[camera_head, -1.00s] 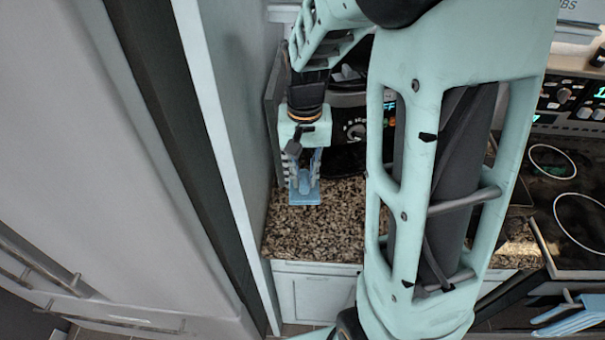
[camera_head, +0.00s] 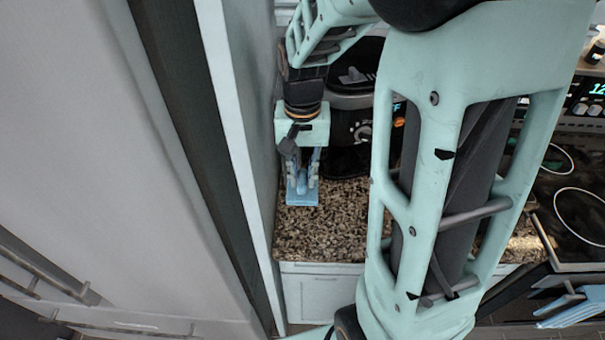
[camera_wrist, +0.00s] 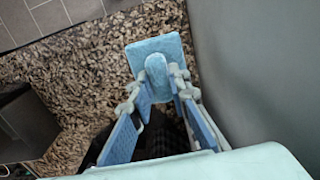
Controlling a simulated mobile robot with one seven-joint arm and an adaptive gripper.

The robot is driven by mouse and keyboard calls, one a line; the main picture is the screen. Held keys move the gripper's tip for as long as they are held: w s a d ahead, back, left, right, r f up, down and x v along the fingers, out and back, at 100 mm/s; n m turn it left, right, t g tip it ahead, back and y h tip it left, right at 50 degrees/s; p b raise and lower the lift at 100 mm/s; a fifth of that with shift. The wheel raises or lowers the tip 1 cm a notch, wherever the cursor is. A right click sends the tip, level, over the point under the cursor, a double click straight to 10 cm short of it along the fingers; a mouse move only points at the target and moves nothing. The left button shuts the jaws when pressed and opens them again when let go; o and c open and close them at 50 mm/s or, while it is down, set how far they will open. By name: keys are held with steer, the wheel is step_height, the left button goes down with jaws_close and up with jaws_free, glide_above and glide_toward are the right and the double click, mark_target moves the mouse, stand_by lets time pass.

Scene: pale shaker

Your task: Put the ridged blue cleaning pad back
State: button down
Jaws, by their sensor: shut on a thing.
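The blue cleaning pad (camera_head: 302,199) is a flat light-blue rectangle with a rounded raised grip; its ridges cannot be made out. In the wrist view the pad (camera_wrist: 170,45) juts out beyond the fingertips. My gripper (camera_head: 302,176) points down over the speckled granite counter (camera_head: 325,235), near the left side panel. In the wrist view my gripper (camera_wrist: 157,76) is shut on the pad's raised grip, one finger on each side. Whether the pad touches the counter cannot be told. Its underside is hidden.
A black appliance with a knob (camera_head: 362,132) stands behind and right of my gripper. A tall pale panel (camera_head: 235,120) borders the counter on the left. A stove (camera_head: 570,210) is at the right. The counter's front strip is bare. My arm hides the middle.

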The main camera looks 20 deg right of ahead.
steer(key=shift+f+b, duration=5.25)
steer(key=shift+f, duration=1.5)
steer(key=shift+f, duration=0.25)
steer(key=c, duration=1.7)
jaws_free()
steer(key=shift+c, duration=0.2)
steer(key=shift+r, duration=0.1)
